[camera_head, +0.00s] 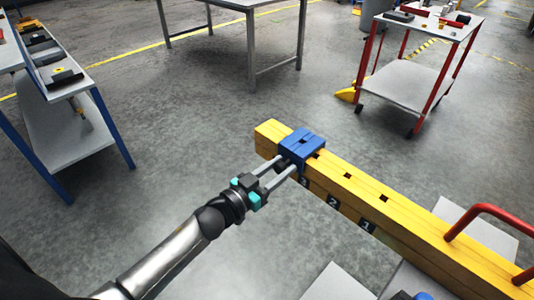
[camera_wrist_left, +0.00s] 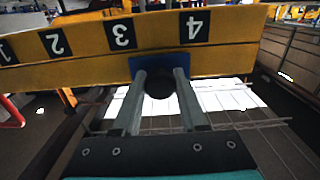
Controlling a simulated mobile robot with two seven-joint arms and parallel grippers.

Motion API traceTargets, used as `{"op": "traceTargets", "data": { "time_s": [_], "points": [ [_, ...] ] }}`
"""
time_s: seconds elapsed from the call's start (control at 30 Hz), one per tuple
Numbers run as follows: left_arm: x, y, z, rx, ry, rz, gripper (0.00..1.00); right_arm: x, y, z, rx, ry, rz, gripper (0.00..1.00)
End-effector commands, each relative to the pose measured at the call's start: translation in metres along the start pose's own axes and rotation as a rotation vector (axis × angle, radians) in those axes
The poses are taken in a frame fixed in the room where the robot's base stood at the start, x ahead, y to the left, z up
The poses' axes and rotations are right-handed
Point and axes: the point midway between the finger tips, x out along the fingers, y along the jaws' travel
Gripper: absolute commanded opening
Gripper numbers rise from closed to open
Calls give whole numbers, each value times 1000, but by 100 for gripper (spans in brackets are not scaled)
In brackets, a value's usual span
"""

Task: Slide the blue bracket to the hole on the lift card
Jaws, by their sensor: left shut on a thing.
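The blue bracket (camera_head: 303,143) sits over the yellow beam (camera_head: 430,228) near its far left end. Dark square holes show along the beam's top, one right beside the bracket's right edge. Black tags 1, 2 and 3 show on the near side; the wrist view also shows tag 4 (camera_wrist_left: 194,26), with the bracket (camera_wrist_left: 159,62) below it and toward tag 3. My left gripper (camera_head: 287,167) reaches in from the near side and is shut on the bracket. A dark round part shows between its fingers in the wrist view. I cannot make out a lift card. My right gripper is not in view.
A red curved handle (camera_head: 488,210) rises by the beam's near right end. A red-legged cart (camera_head: 408,85) stands at the back right, a grey table (camera_head: 232,4) at the back and blue-legged benches (camera_head: 70,135) at left. Floor beyond the beam is clear.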

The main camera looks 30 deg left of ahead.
Motion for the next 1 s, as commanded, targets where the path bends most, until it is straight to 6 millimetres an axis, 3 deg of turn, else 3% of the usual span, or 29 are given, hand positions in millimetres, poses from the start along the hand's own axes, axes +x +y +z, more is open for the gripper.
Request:
{"op": "traceTargets", "data": {
  "time_s": [0.03,0.2,0.57,0.6,0.83,1.0],
  "points": [
    [-1,16,-1,-12,-3,5,0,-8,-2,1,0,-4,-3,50],
    [-1,39,0,-7,-3,3,0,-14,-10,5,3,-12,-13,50],
    [-1,44,1,-2,-4,0,0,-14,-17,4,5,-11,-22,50],
    [-1,44,1,-1,-4,0,43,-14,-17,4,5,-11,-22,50],
    [-1,43,1,-1,-3,0,69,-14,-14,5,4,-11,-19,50],
    [0,43,0,-1,-2,-1,71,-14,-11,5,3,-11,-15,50]
  ]
}}
